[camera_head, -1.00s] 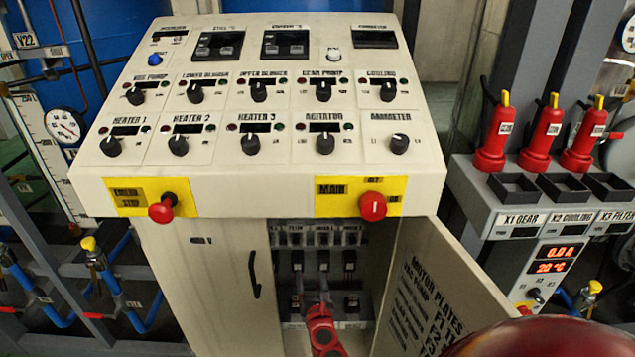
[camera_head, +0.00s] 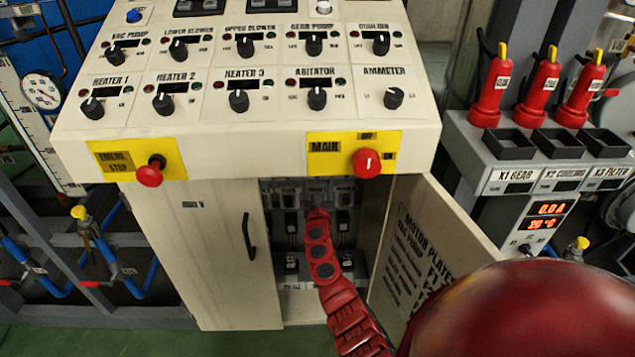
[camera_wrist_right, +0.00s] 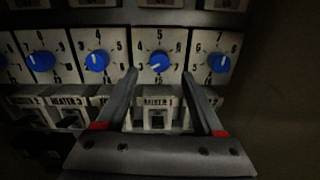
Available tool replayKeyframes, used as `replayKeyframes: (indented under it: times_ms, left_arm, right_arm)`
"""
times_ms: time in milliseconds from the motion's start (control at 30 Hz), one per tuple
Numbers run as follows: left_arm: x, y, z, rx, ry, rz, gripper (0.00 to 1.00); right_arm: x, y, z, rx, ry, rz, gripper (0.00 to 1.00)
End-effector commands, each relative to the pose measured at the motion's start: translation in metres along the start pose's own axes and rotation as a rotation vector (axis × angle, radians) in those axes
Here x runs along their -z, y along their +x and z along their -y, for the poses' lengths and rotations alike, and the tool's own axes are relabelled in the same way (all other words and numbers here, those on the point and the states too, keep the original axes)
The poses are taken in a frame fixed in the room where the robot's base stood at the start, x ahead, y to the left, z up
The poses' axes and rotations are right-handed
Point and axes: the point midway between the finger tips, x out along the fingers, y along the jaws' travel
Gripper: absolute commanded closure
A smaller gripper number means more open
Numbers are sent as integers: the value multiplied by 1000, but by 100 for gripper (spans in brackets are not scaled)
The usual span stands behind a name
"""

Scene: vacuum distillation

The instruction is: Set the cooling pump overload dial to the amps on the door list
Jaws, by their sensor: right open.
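In the right wrist view a row of blue overload dials on white numbered faces fills the middle. One blue dial (camera_wrist_right: 159,61) is framed between the fingertips of my right gripper (camera_wrist_right: 160,77), which is open and empty; its white mark points lower left. I cannot tell whether the fingers touch its face. My left gripper is not in view.
The open cabinet door (camera_head: 455,230) stands right of my arm. The console (camera_head: 240,155) with its red main switch (camera_head: 367,163) overhangs the cabinet opening. Other blue dials stand close on both sides, such as one at left (camera_wrist_right: 97,60) and one at right (camera_wrist_right: 219,62).

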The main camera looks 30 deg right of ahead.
Motion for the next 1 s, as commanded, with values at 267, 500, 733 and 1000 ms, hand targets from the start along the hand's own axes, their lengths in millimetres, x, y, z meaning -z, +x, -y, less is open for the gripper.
replayKeyframes:
  times_ms: [267,500,733,1000]
  left_arm:
    - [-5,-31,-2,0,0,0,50]
    - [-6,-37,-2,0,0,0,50]
    - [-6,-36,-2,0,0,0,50]
    - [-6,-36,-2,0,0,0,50]
  right_arm:
    - [5,36,1,2,3,-1,31]
    - [2,48,0,-2,0,-2,31]
    - [1,48,-1,-2,0,-3,31]
    - [1,48,-1,-2,0,-2,74]
